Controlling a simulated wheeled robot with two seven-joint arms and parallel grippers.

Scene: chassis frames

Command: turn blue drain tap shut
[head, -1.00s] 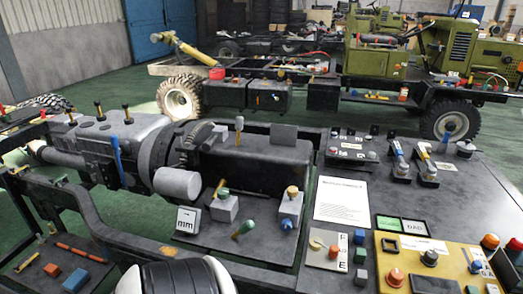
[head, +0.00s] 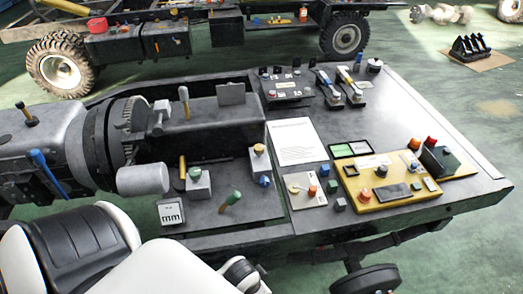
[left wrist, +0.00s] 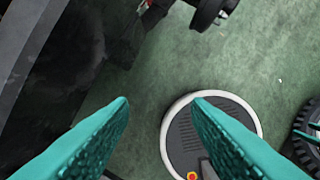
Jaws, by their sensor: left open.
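Several blue parts show in the head view, and I cannot tell for certain which is the drain tap. A small blue knob (head: 264,181) sits low on the front of a grey block with an orange-yellow top knob. A long blue lever (head: 45,170) slants on the side of the grey gearbox (head: 40,135) at the left. My left gripper (left wrist: 161,101) is open and empty in the left wrist view, its teal fingers apart above the green floor, touching nothing. It is hidden in the head view, where only white arm parts show. My right gripper is out of view.
The dark chassis deck carries a green-knobbed lever (head: 231,198), an "mm" block (head: 172,212), a white sheet (head: 297,141) and a yellow control panel (head: 350,188). A grey cylinder (head: 143,179) juts out beside the gearbox.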

